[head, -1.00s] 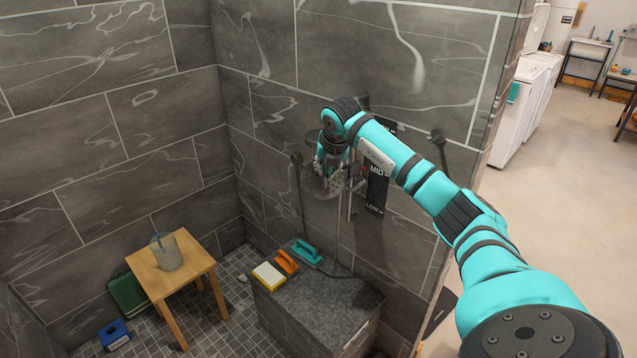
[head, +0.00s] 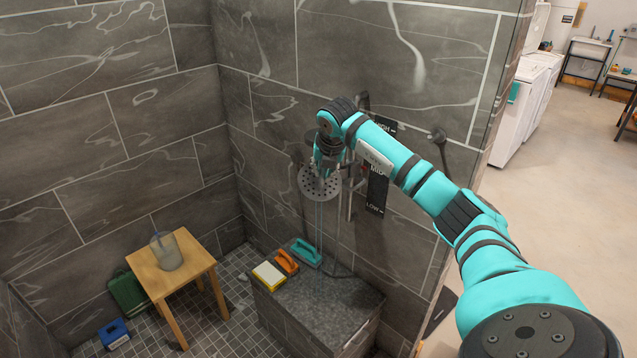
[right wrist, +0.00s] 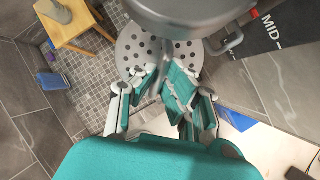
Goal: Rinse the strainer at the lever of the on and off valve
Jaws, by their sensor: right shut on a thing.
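The strainer (head: 319,184) is a grey round disc with many holes, hanging below my right gripper (head: 325,158) in front of the tiled shower wall. In the right wrist view the disc (right wrist: 132,52) lies beyond the fingers, and the gripper (right wrist: 160,78) is shut on the strainer's handle. Thin pale streams, which look like water, fall below the disc. A dark plate (head: 376,188) marked HIGH, MID and LOW is on the wall just right of the strainer. The valve's lever is not clear behind my arm. My left gripper is not in view.
A grey stone bench (head: 325,302) below carries a teal float (head: 306,252), an orange float (head: 286,261) and a yellow-edged sponge (head: 268,274). A wooden stool (head: 180,281) with a clear pitcher (head: 167,252) stands left. A large grey round part (right wrist: 190,15) covers the top of the wrist view.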

